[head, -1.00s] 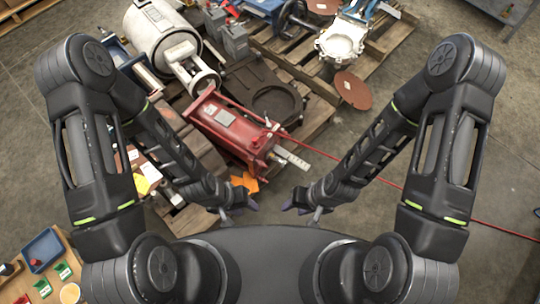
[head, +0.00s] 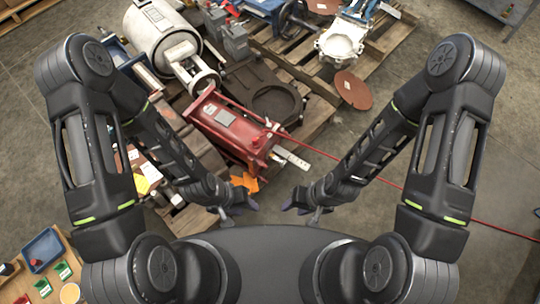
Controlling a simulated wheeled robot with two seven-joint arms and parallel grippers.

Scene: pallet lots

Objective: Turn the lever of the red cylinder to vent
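The red cylinder (head: 228,128) lies on its side on a pallet ahead of me, in the upper middle of the head view. A small light lever-like part (head: 268,126) shows near its front end; which way it is set is too small to tell. A grey plate-like end (head: 291,158) sticks out at its lower right. My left gripper (head: 248,206) is below the cylinder, apart from it. My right gripper (head: 289,206) is a little to the right, also apart from the cylinder. The fingers of both are too small and dark to tell whether they are open.
A thin red hose or line (head: 345,163) runs from the cylinder rightward across the floor. A white tank (head: 160,35) and a dark ring casting (head: 270,98) stand close beside the cylinder. An orange tag (head: 245,182) lies below it. The floor at right (head: 505,130) is clear.

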